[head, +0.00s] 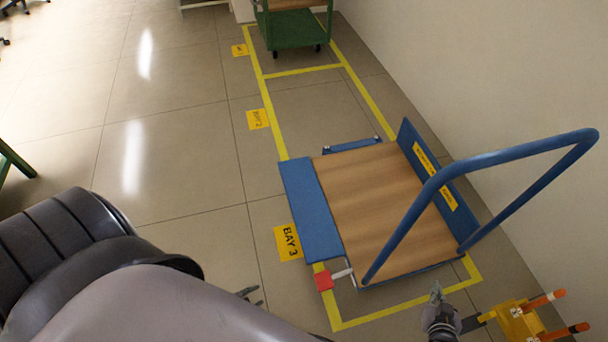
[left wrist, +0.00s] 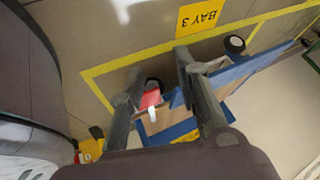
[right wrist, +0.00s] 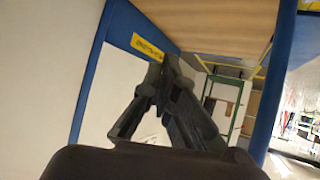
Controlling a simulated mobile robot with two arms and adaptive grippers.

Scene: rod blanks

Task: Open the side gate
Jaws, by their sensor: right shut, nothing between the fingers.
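A flatbed cart with a wooden deck (head: 370,205) stands in the marked bay. A blue side panel (head: 309,208) runs along its left edge; whether it stands upright or is folded out, I cannot tell. A red latch handle (head: 325,280) on a pale lever sits at that panel's near corner; it also shows in the left wrist view (left wrist: 150,98). My left gripper (head: 252,296) is open and empty, left of the red handle and apart from it. My right gripper (head: 437,292) is shut and empty, near the cart's front right corner.
An upright blue panel with a yellow label (head: 436,180) is on the cart's right side. A blue push handle (head: 500,155) rises over the cart's near side. An orange-handled yellow object (head: 518,320) is at bottom right. A green cart (head: 291,28) stands farther back.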

